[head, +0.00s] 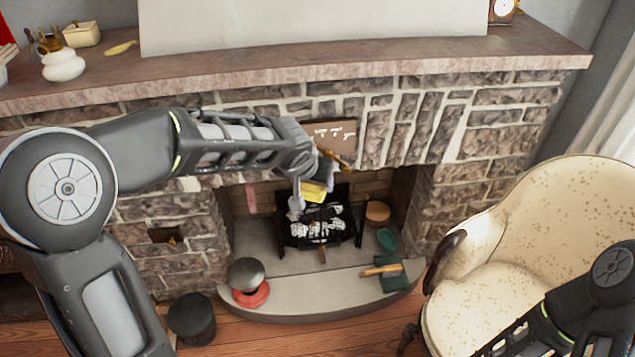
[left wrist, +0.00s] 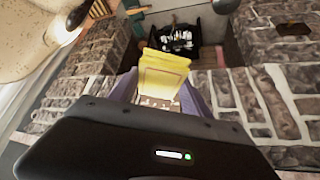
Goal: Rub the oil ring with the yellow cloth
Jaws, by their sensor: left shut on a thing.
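My left gripper (head: 318,180) reaches in from the left and hangs in front of the fireplace opening. It is shut on the yellow cloth (head: 313,193), which hangs beneath its fingers in front of the grate. In the left wrist view the yellow cloth (left wrist: 162,72) is folded and held between the two purple-grey fingers (left wrist: 160,95). I cannot make out an oil ring in either view. Only part of my right arm shows at the lower right, in front of the armchair; its gripper is out of view.
A cream armchair (head: 558,218) stands at the right. A black grate with pale lumps (head: 318,222) sits in the fireplace. The hearth (head: 330,298) bears a red item, a brush and a green cloth. The mantel (head: 400,62) bears a white teapot (head: 63,67). A black pot (head: 192,320) stands on the floor.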

